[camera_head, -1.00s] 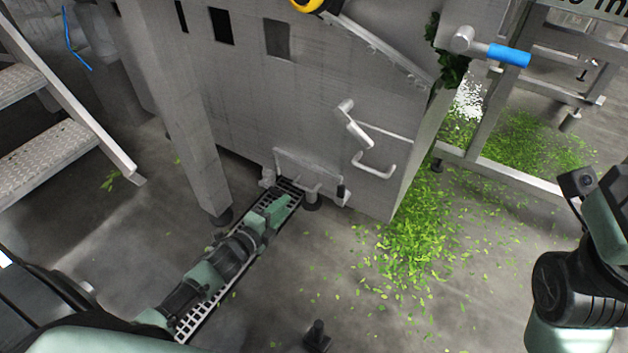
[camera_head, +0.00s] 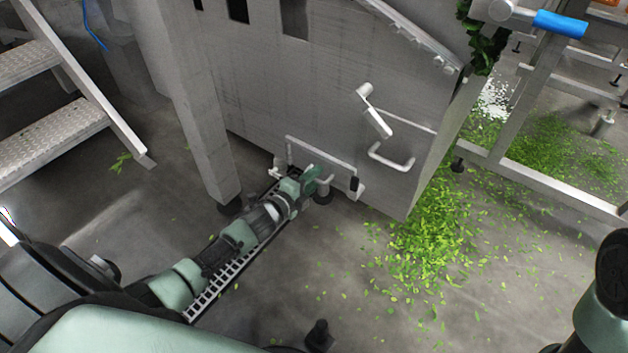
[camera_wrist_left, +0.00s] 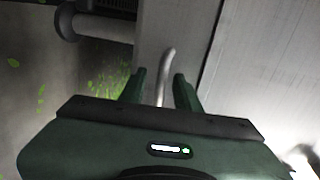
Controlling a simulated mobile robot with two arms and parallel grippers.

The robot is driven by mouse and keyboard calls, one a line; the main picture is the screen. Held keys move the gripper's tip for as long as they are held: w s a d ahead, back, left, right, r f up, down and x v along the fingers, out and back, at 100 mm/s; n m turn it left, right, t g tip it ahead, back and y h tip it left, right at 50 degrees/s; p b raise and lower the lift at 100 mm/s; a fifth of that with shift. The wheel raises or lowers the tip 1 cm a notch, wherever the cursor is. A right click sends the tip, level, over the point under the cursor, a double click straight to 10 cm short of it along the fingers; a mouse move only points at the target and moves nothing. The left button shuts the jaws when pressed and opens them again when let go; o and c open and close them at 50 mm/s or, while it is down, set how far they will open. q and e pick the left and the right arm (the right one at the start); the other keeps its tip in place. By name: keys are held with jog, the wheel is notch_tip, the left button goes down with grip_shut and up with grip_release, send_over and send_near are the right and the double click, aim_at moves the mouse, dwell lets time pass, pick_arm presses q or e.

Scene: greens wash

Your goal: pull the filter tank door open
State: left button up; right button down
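The filter tank (camera_head: 335,90) is a grey metal box. Low on its front is a small panel with a pale raised edge (camera_head: 318,150), which looks like the door. My left gripper (camera_head: 312,180) is at this panel and hides part of it. In the left wrist view its two dark green fingers (camera_wrist_left: 160,88) are apart. A pale bent bar handle (camera_wrist_left: 167,62) stands between the fingers, with gaps visible on both sides. I cannot tell how far the panel is from shut. My right gripper is out of view; only part of my right arm shows at the right edge.
A lever (camera_head: 374,110) and a U-shaped handle (camera_head: 390,157) sit higher on the tank. A metal leg (camera_head: 205,150) stands left of my left gripper. A slotted floor drain (camera_head: 215,288) runs beneath my left arm. Green leaves (camera_head: 430,240) litter the floor at right. Steps (camera_head: 50,135) stand at left.

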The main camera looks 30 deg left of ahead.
pick_arm(q)
grip_shut()
dwell(1.4)
